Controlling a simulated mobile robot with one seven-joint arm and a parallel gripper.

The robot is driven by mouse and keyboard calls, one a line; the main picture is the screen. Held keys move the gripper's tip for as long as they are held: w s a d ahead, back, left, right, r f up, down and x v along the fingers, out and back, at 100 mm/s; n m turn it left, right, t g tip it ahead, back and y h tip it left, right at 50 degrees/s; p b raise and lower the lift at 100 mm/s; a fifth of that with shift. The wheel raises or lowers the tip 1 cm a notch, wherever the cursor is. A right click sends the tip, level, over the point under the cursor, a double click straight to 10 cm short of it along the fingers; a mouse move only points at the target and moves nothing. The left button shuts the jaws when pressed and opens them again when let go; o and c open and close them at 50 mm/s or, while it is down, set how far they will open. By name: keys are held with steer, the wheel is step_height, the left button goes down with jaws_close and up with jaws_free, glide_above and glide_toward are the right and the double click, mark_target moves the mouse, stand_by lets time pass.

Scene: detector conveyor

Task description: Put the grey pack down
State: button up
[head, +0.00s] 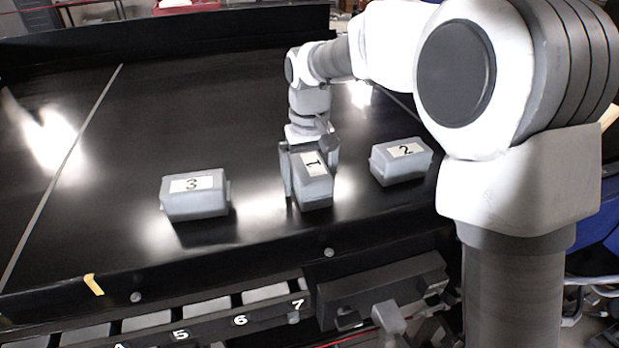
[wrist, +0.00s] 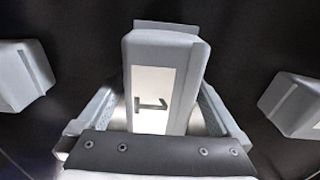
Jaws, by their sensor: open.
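The grey pack with label 1 (head: 314,185) rests on the black conveyor, between the fingers of my gripper (head: 308,170). In the wrist view the pack (wrist: 184,58) stands between the two fingers of my gripper (wrist: 160,110), with a dark gap along its left side. My gripper is open around the pack. The pack labelled 3 (head: 195,199) lies to the left on the conveyor, and the pack labelled 2 (head: 401,164) lies to the right.
The black conveyor (head: 110,190) has free room at the left and behind the packs. A row of numbered slots (head: 210,322) runs below its front edge. A dark raised wall (head: 200,28) closes the back.

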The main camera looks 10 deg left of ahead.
mark_target(310, 165)
step_height(310, 165, up, 12)
steer(key=shift+r, duration=0.15)
steer(key=shift+s+d+r, duration=0.1)
steer(key=shift+d+r, duration=0.05)
steer(key=shift+d, duration=0.1)
steer(key=s+d+m+t, duration=0.4)
steer(key=s+d, duration=1.1)
steer(key=d, duration=0.3)
steer(key=s+d+f+m+t, duration=0.1)
steer(key=s+d+f, duration=0.3)
steer(key=s, duration=0.3)
steer(key=shift+f+t, duration=0.2)
steer(key=shift+t, duration=0.1)
steer(key=shift+f, duration=0.1)
steer(key=shift+w, duration=0.1)
